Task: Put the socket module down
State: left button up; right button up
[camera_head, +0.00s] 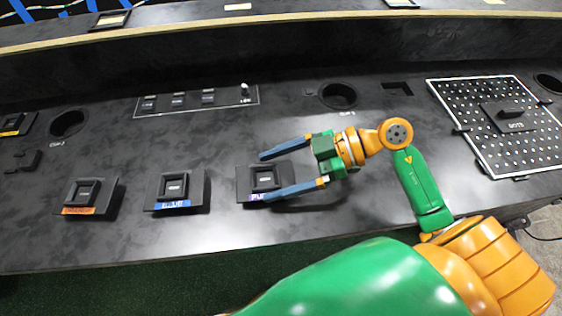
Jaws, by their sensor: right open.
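A black socket module (265,178) with a raised square centre and a purple label sits on the dark console top (225,225). My right gripper (292,172) is open, its two blue fingers pointing left, one beyond the module and one on its near side. I cannot tell whether the fingers touch it. A similar module with a blue label (176,188) stands to its left, and another with an orange label (85,196) is farther left. My left gripper does not show.
A strip of small switches (190,101) lies at the back. Round cup recesses show at the back middle (338,96) and left (67,124). A raised ledge (280,22) runs along the rear. The console front left is clear.

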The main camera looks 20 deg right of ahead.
jog(key=shift+r, duration=0.2)
jog(key=v, duration=1.2)
jog(key=shift+f, duration=0.1)
